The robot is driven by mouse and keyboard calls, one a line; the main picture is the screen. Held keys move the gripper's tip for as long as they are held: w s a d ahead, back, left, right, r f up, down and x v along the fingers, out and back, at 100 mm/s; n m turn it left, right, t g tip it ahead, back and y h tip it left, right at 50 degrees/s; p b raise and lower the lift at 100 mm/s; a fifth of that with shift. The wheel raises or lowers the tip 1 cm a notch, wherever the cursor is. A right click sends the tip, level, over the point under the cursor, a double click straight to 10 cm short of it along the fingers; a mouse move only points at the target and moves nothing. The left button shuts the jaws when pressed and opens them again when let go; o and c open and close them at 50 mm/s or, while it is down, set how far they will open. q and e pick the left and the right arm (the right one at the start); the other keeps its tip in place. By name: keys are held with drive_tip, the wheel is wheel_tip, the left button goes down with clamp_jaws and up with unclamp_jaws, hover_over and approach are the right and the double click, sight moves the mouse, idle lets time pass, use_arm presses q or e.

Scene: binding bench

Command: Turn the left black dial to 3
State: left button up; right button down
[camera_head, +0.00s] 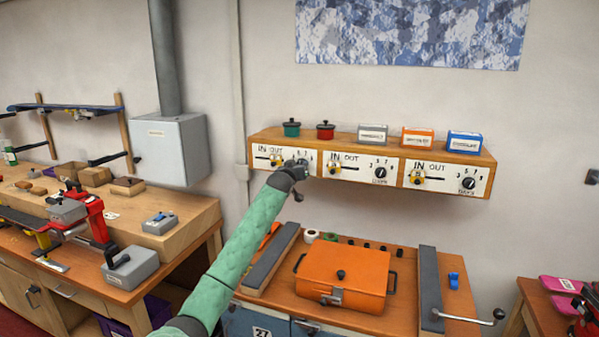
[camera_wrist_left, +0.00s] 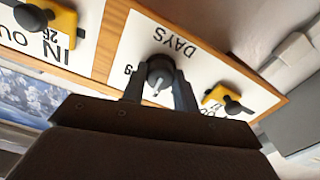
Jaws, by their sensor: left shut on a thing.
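The left black dial sits on the left white panel (camera_head: 262,155) of the wooden wall shelf, above its DAYS label. In the head view my left gripper (camera_head: 300,166) covers the dial. The left wrist view shows this panel upside down, with the black dial (camera_wrist_left: 160,74) between the two fingers of my left gripper (camera_wrist_left: 158,88), which is shut on it. The dial's pale pointer mark points down in that view, towards the panel's top. One digit shows beside the dial; the other digits are hidden. My right gripper is not in view.
The middle panel's dial (camera_head: 380,172) and right panel's dial (camera_head: 468,184) are close by on the right. A yellow slider (camera_head: 276,160) is just left of my gripper. Small pots and boxes stand on the shelf (camera_head: 345,143). An orange case (camera_head: 340,278) lies on the bench below.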

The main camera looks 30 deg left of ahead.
use_arm(q)
drive_tip(key=shift+n+b, duration=0.7)
drive_tip(key=shift+n, duration=5.1)
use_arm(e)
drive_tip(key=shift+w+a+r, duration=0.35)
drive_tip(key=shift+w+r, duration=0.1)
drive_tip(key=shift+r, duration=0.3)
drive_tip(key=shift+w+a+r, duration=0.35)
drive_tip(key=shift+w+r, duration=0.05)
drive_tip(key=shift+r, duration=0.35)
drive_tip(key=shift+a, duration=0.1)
use_arm(q)
drive_tip(key=o, duration=1)
drive_tip(key=shift+a, duration=0.1)
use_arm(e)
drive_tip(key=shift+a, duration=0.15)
use_arm(q)
drive_tip(key=shift+s+f, duration=0.1)
drive_tip(key=shift+s, duration=0.05)
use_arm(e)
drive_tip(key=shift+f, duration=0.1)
